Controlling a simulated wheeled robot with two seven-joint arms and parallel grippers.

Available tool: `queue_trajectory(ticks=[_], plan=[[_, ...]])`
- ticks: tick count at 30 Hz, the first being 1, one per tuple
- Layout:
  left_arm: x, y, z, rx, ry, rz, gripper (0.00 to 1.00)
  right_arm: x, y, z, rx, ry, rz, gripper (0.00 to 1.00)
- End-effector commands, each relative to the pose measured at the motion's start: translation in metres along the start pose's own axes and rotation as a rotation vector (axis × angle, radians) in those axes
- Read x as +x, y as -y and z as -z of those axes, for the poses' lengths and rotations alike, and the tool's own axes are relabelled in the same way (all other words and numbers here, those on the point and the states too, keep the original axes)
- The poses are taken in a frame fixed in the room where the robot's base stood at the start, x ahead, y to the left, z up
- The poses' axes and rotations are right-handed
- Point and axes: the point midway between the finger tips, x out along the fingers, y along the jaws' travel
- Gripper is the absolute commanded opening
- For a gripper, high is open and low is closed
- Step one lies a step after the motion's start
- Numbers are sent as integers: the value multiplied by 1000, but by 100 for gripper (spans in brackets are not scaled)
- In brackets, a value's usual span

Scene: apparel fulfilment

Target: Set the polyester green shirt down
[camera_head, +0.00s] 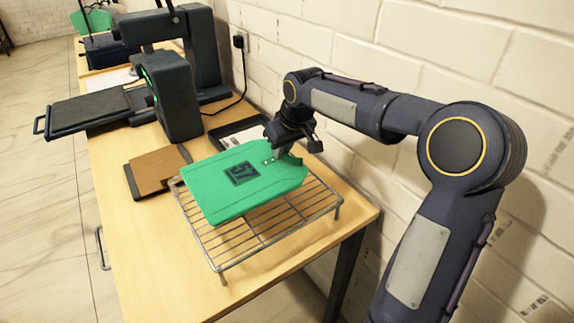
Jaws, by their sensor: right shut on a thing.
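The green shirt (215,191) is flat, with a dark square print reading "57". It is over a metal wire rack (296,214) on the near part of the wooden table. I cannot tell for sure whether the shirt touches the rack or hangs just above it. My right gripper (278,154) is shut on the shirt at its far edge, near the wall side. The fingertips are partly hidden by the shirt and the wrist. My left gripper is not in view.
A dark heat press (172,92) with an extended platen (90,110) stands farther back on the table (130,233). A brown pad (157,169) and a dark tray (238,131) lie between press and rack. A brick wall (390,52) borders the right side.

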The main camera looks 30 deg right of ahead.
Motion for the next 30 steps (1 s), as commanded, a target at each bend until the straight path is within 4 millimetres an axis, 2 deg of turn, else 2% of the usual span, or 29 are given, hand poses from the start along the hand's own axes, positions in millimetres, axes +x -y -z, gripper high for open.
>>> queue_trajectory(ticks=[5,9,12,23,24,28,30], plan=[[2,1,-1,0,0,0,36,9,-7,-13,4,0,-1,0],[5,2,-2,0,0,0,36,29,-7,-21,1,1,0,0],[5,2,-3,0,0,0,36,36,-7,-24,1,-2,-1,0],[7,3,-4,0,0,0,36,39,-7,-25,1,-2,0,0],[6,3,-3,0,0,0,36,38,-7,-25,0,-1,-1,17],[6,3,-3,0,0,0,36,38,-7,-25,0,-1,-1,34],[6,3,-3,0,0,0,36,38,-7,-25,0,-1,0,34]])
